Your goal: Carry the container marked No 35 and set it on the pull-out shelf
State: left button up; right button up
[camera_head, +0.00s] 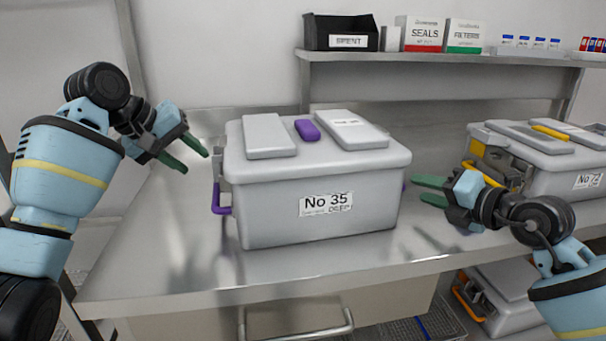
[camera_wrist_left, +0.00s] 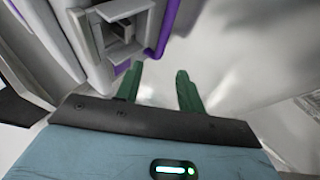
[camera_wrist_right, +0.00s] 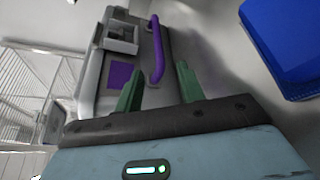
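The grey lidded container marked No 35 (camera_head: 315,205) stands upright on the steel counter (camera_head: 190,255). Its left purple handle (camera_head: 217,198) shows on its side, and also in the left wrist view (camera_wrist_left: 166,28). My left gripper (camera_head: 197,158) is open and empty, left of the container and apart from it. My right gripper (camera_head: 422,190) is open and empty, close to the container's right side. In the right wrist view the right purple handle (camera_wrist_right: 156,50) lies just beyond the open fingertips. A panel with a bar handle (camera_head: 300,332) sits under the counter; I cannot tell whether it is the pull-out shelf.
Another grey container, No 72 (camera_head: 560,170), stands to the right on the counter. A wall shelf (camera_head: 450,62) above holds boxes and a black bin. A blue object (camera_wrist_right: 285,45) is near my right gripper. A container (camera_head: 500,295) and wire racks are below.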

pick_arm(q)
jog(key=shift+s+r, duration=0.1)
jog(key=shift+s, duration=0.05)
pick_arm(e)
jog(key=shift+s+r, duration=0.1)
jog(key=shift+s, duration=0.05)
